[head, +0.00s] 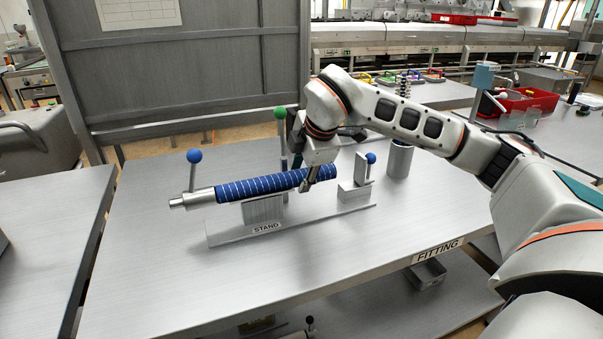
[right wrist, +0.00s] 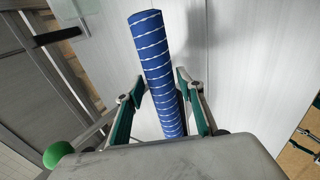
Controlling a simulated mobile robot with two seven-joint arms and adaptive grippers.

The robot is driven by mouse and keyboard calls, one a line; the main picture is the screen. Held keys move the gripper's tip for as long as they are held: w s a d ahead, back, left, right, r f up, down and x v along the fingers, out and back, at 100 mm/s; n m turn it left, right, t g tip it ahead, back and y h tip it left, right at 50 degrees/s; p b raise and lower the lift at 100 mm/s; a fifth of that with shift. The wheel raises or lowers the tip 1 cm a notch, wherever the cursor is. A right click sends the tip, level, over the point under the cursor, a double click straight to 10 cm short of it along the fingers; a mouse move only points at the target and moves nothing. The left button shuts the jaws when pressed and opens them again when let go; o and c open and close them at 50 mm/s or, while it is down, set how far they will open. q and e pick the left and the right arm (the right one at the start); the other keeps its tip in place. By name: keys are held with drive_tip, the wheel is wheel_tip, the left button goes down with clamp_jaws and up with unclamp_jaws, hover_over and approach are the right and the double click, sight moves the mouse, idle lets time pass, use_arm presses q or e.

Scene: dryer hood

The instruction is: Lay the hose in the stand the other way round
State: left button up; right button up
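The hose (head: 265,185) is blue with white stripes and has a silver metal fitting (head: 192,199) on its left end. Its plain blue end points right, and it also shows in the right wrist view (right wrist: 158,62). It lies slanted across the picture over the stand (head: 225,235). The stand's left block (head: 264,209) is under the hose's middle; contact is unclear. The right block (head: 355,190) is beyond its right end. My left gripper is not in view.
A blue-ball post (head: 194,156) stands at the left, a green-ball post (head: 280,114) behind the hose, and another blue ball (head: 371,158) by the right block. A metal cylinder (head: 399,160) stands farther right. The table's front left (head: 160,280) is clear.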

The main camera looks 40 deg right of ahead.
drive_tip(key=o, duration=0.4)
drive_tip(key=shift+c, duration=0.2)
drive_tip(key=v, duration=1.2)
idle(0.4)
